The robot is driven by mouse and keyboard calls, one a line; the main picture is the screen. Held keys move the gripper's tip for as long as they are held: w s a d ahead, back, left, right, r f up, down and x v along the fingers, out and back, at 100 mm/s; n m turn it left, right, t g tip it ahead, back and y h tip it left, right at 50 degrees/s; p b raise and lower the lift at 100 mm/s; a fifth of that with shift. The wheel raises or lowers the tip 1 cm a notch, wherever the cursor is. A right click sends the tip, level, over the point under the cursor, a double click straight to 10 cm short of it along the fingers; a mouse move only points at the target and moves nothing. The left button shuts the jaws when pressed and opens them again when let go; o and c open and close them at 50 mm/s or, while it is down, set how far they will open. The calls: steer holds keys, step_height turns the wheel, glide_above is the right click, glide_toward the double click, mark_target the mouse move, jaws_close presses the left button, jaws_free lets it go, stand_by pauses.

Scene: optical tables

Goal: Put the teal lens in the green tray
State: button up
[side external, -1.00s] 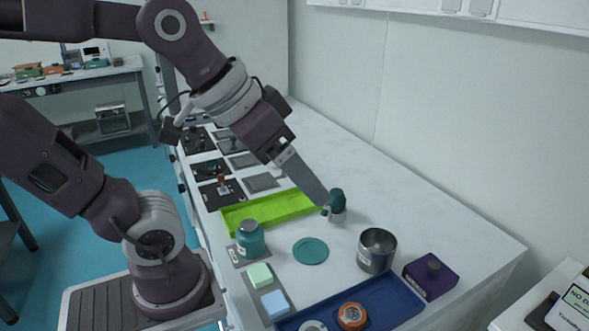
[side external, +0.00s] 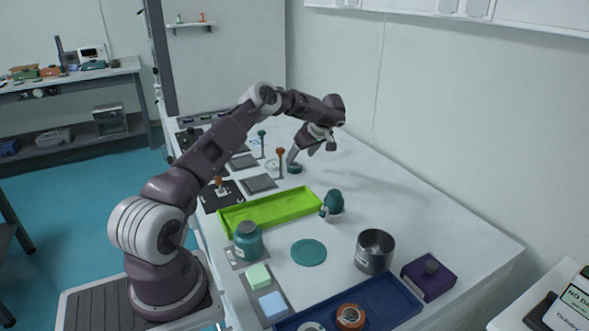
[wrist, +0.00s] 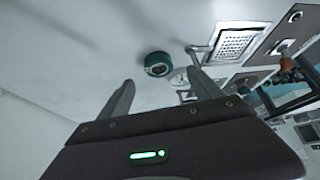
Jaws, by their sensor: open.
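The teal lens (wrist: 158,63), a short dark teal ring with a glass centre, lies on the white table in the wrist view. It sits just beyond and roughly between my fingertips. In the side view the lens (side external: 295,169) is on the table behind the green tray, just below my gripper (side external: 299,156). My gripper (wrist: 160,80) is open, with nothing between its fingers. The fingers appear apart from the lens, though the exact gap is hard to tell. The green tray (side external: 309,193) is shallow, rectangular and empty.
Nearer are a teal jar (side external: 248,243), teal disc (side external: 309,252), teal-and-white object (side external: 333,205), metal cup (side external: 375,252), purple block (side external: 429,278) and blue tray (side external: 389,301). The table right of the lens is clear.

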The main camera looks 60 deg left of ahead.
mark_target(295, 165)
steer(key=x, duration=0.6)
steer(key=shift+a, duration=0.1)
steer(key=shift+w+r, duration=0.1)
jaws_close()
step_height(295, 165, up, 18)
